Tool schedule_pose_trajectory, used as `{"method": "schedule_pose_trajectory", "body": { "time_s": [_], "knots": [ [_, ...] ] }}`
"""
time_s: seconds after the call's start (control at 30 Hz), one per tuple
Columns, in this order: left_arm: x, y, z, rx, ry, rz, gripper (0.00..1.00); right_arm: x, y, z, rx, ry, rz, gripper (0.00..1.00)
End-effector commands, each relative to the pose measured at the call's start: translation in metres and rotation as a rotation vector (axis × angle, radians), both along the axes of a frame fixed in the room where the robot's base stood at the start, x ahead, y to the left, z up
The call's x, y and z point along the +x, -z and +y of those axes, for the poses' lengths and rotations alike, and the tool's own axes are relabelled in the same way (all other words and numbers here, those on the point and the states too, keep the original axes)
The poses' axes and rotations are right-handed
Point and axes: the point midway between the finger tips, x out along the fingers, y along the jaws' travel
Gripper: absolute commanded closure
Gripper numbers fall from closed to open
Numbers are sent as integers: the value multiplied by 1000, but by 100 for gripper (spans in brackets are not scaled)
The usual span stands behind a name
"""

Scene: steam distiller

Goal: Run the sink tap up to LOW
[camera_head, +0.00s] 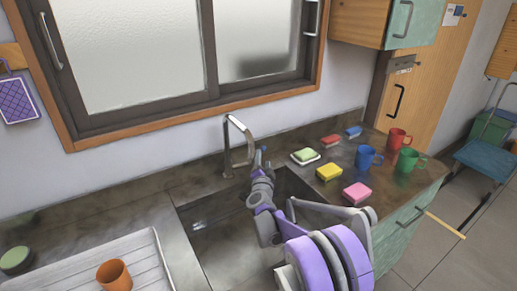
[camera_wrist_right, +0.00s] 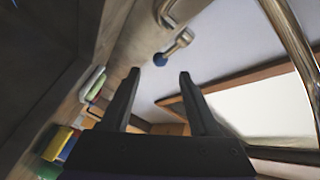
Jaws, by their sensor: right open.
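The metal sink tap (camera_head: 238,140) rises behind the sink basin (camera_head: 205,220), with a bent spout. In the right wrist view its curved pipe (camera_wrist_right: 292,45) runs down the right side. A short metal tap lever (camera_wrist_right: 180,41) with a blue tip (camera_wrist_right: 160,59) shows just beyond my fingertips. My right gripper (camera_head: 259,163) is over the back of the basin, close beside the tap. In the right wrist view this gripper (camera_wrist_right: 158,77) is open, with nothing between its fingers; the lever appears apart from them. My left gripper is not in view.
Right of the basin are sponges, including a yellow one (camera_head: 329,172) and a pink one (camera_head: 357,193), and several mugs, including a blue one (camera_head: 366,158). An orange cup (camera_head: 114,275) stands on the drainboard (camera_head: 65,268) at left. The window (camera_head: 140,50) is behind the tap.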

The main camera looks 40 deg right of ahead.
Motion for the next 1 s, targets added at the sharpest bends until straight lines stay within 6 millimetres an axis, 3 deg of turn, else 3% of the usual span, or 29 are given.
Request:
{"method": "schedule_pose_trajectory", "body": {
  "time_s": [0.2, 0.4, 0.8, 0.83, 1.0],
  "knots": [
    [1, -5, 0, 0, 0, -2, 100, 34, -1, -28, 0, -1, 1, 38],
    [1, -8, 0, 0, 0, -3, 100, 54, -1, -45, 0, -1, 1, 38],
    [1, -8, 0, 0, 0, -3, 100, 61, 0, -51, -1, -2, 2, 38],
    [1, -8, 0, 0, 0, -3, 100, 61, -1, -51, -1, -2, 1, 40],
    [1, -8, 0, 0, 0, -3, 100, 61, 0, -50, -1, -2, 2, 71]
  ]
}}
